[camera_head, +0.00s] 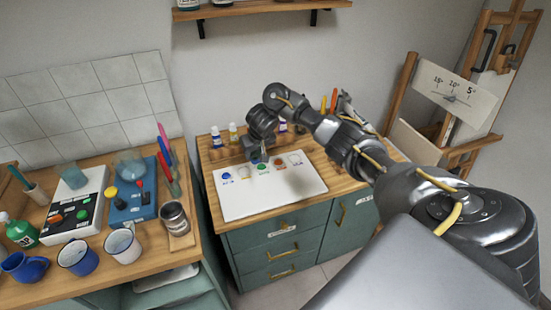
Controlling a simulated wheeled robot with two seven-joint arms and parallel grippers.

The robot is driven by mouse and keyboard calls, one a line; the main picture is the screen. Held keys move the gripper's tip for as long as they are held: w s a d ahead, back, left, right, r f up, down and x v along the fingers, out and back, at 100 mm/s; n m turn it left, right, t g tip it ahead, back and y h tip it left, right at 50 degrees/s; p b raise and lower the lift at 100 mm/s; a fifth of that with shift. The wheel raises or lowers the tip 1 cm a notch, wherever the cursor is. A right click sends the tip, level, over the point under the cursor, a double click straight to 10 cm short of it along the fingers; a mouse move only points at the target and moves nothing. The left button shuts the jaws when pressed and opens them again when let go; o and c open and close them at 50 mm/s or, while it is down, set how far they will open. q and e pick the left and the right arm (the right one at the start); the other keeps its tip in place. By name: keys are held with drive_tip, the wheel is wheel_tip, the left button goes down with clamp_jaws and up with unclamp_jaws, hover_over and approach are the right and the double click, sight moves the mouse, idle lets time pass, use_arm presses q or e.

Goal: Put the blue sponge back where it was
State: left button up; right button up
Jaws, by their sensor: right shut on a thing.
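My right gripper (256,156) is over the back left part of a white palette board (282,205) on the wooden counter. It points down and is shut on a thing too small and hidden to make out. The board carries a row of paint blobs, among them a blue one (227,177) at the left and a red one (282,166). I cannot make out a blue sponge for sure anywhere. My left gripper is not in view.
Paint bottles (215,136) stand behind the board. On the left counter are a blue device (130,205), a white button box (75,212), several mugs (122,246) and a metal cup (175,218). A gap separates the counters. An easel (455,140) stands at right.

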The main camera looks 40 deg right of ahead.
drive_tip(key=s+a+r+n+y+b, duration=0.1)
drive_tip(key=s+a+r+n+b, duration=0.15)
drive_tip(key=a, duration=0.65)
drive_tip(key=s+a+r+n+y+b, duration=0.1)
drive_tip(key=a+r+n+b, duration=0.25)
drive_tip(key=a, duration=0.55)
use_arm(q)
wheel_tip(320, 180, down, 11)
drive_tip(key=b, duration=0.4)
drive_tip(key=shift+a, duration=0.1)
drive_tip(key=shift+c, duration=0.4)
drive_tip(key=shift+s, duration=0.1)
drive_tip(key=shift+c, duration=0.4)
use_arm(e)
drive_tip(key=s+f+n, duration=0.1)
drive_tip(key=s+f, duration=0.1)
drive_tip(key=s, duration=0.6)
drive_tip(key=s+f+y, duration=0.1)
drive_tip(key=s+f, duration=0.2)
drive_tip(key=s, duration=0.5)
drive_tip(key=shift+s+n+g, duration=0.4)
